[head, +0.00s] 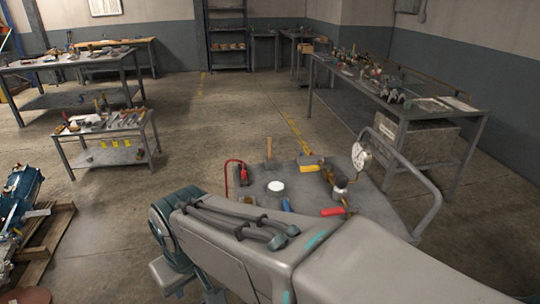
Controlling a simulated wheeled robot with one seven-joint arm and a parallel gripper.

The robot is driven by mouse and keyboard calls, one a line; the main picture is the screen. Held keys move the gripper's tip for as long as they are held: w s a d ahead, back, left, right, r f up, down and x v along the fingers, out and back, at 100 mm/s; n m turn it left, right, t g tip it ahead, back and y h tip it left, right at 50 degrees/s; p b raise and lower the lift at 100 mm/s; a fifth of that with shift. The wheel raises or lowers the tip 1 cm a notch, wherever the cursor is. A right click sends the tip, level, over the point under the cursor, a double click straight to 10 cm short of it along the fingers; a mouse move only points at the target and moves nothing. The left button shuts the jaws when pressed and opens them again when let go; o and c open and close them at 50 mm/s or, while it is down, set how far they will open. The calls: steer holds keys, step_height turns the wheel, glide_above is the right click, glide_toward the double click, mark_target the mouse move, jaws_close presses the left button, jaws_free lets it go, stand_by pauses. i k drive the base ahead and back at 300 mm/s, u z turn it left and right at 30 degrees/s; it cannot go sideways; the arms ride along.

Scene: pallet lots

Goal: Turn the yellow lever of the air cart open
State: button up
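The air cart (372,202) stands just beyond my arm, with a grey top and a bent tube handle on its right side. The yellow lever (310,168) lies near the back of the cart top, roughly level, pointing left from brass-coloured fittings. A red lever (333,211) sits nearer me on the same pipework. A round white gauge (361,156) stands at the right of the fittings. My arm crosses the foreground and covers the cart's near part. My gripper is not in view, and nothing is seen touching the yellow lever.
A red hooked tool, a wooden-handled tool (269,150), a white disc (276,186) and a blue item (286,204) are on the cart. A cluttered workbench (470,128) stands behind right. A small tool table stands left. Open floor lies behind the cart.

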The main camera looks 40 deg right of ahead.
mark_target(315, 168)
steer(key=z, duration=1.7)
steer(key=k, duration=1.1)
steer(key=z, duration=0.8)
steer(key=i, duration=1.5)
steer(key=u, duration=0.65)
steer(key=i, duration=0.4)
steer(key=u, duration=0.35)
